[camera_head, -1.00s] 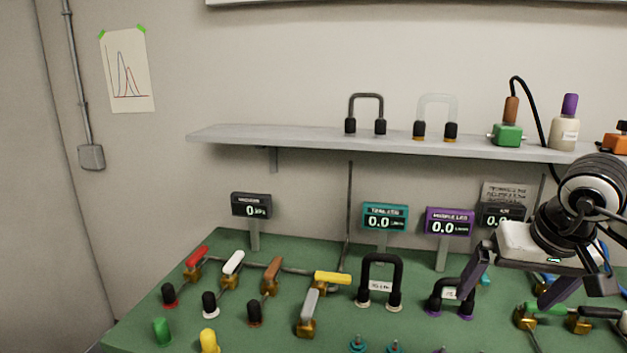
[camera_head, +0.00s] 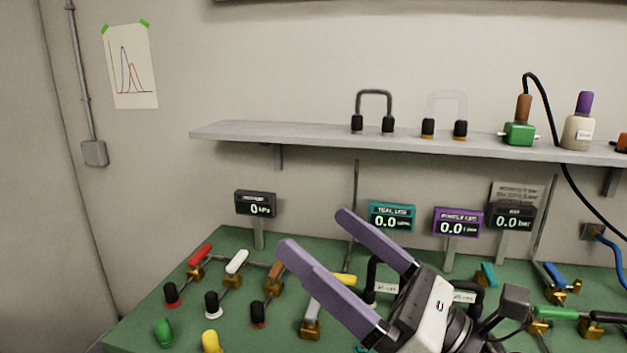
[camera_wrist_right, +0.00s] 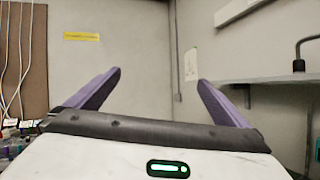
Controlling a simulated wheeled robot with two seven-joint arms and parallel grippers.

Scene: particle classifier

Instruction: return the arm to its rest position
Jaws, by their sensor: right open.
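My right gripper (camera_head: 312,228) is in the lower middle of the head view, raised in front of the green bench. Its two purple fingers point up and to the left, spread apart with nothing between them. In the right wrist view the fingers (camera_wrist_right: 160,80) are also apart, with only bare wall between them. The gripper hides part of the black U-shaped hoses with white labels and part of the bench behind it. My left gripper is not in view.
The green bench (camera_head: 240,325) carries several coloured valves and digital displays, such as the purple display (camera_head: 458,223). A grey shelf (camera_head: 300,137) above holds two U-shaped tubes, a green block (camera_head: 519,134) and a purple-capped bottle (camera_head: 578,130). The air left of my gripper is clear.

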